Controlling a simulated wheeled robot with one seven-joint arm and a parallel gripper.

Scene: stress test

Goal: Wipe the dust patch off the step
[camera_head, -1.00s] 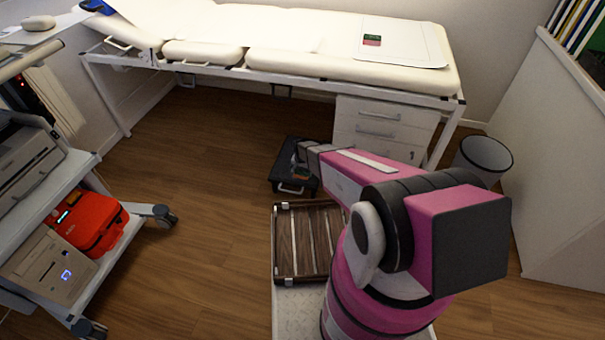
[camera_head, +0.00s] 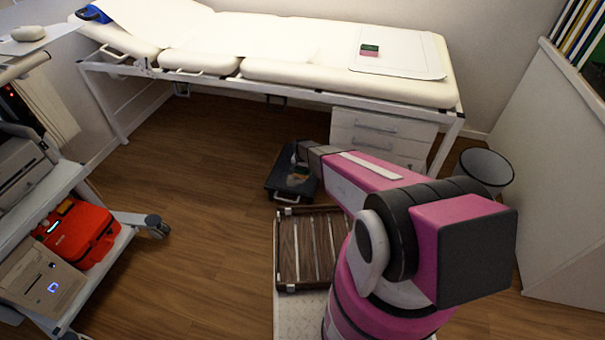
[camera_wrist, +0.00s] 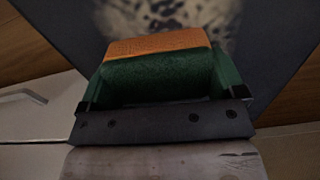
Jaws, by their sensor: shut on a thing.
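The dark step (camera_head: 276,186) stands on the floor below the bed's front edge. In the wrist view its dark top (camera_wrist: 285,25) fills the upper part. A pale, mottled dust patch (camera_wrist: 165,14) shows on it just beyond the sponge. The sponge (camera_wrist: 155,75), orange on one face and green on the other, is held between my gripper's (camera_wrist: 162,92) fingers. My gripper is shut on it. In the head view the sponge (camera_head: 299,174) is small, over the step. I cannot tell whether it touches the step's top.
The padded bed (camera_head: 300,65) stands behind the step, with a drawer unit (camera_head: 380,135) under it and a green-and-red block (camera_head: 370,50) on top. A bin (camera_head: 485,168) is at right. A cart (camera_head: 115,245) with a red case (camera_head: 80,232) is at left. Floor between is clear.

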